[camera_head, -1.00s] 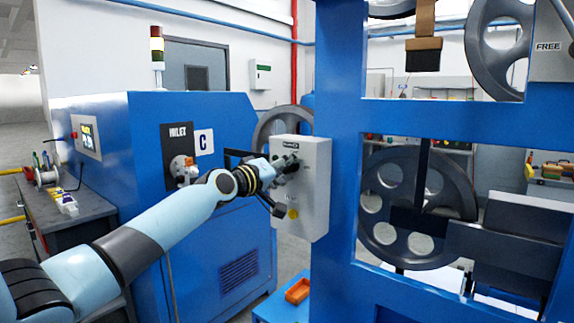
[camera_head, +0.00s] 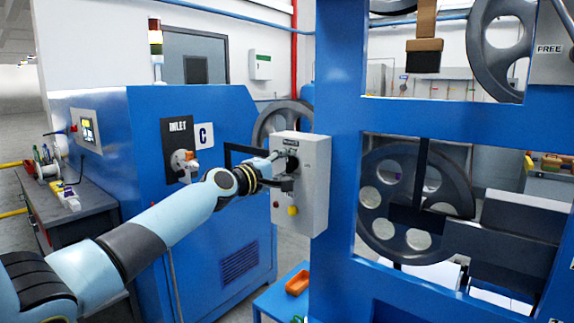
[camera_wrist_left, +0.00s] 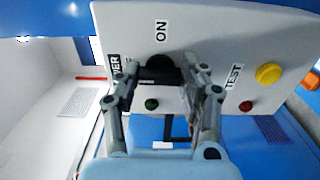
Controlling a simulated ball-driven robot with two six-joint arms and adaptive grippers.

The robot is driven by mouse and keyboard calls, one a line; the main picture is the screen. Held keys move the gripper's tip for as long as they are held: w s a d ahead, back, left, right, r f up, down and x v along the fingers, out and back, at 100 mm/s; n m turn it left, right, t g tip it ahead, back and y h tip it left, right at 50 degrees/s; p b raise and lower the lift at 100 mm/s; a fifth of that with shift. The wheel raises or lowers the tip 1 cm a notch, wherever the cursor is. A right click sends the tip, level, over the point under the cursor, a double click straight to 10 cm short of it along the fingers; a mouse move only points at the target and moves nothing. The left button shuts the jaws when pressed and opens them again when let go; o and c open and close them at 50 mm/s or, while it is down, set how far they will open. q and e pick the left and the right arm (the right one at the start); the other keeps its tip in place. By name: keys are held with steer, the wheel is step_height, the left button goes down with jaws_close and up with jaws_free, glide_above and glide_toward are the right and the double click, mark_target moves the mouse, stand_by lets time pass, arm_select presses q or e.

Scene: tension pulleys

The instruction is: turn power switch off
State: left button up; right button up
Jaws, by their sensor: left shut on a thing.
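The grey control box (camera_head: 314,205) is fixed to the blue machine frame. In the left wrist view its face (camera_wrist_left: 215,25) carries the labels "ON" and "TEST" and a partly hidden one ending in "ER". The black power switch knob (camera_wrist_left: 157,66) sits below "ON" in that view, partly covered by my fingers. My left gripper (camera_head: 284,172) is at the upper part of the box. In the left wrist view my left gripper (camera_wrist_left: 160,82) has its fingers on both sides of the knob and is shut on it. My right gripper is not in view.
The box also has a yellow button (camera_wrist_left: 269,74), a red button (camera_wrist_left: 247,106) and a green button (camera_wrist_left: 151,104). The blue frame (camera_head: 337,130) stands close on the right, with large pulley wheels behind it. A blue cabinet (camera_head: 230,220) stands behind my left arm.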

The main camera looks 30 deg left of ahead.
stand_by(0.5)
arm_select(q)
steer(key=o, duration=1.2)
steer(key=shift+c, duration=0.2)
steer(key=shift+s, duration=0.15)
steer(key=s, duration=0.7)
steer(key=shift+a, duration=0.3)
steer(key=shift+s, duration=0.1)
steer(key=shift+f, duration=0.1)
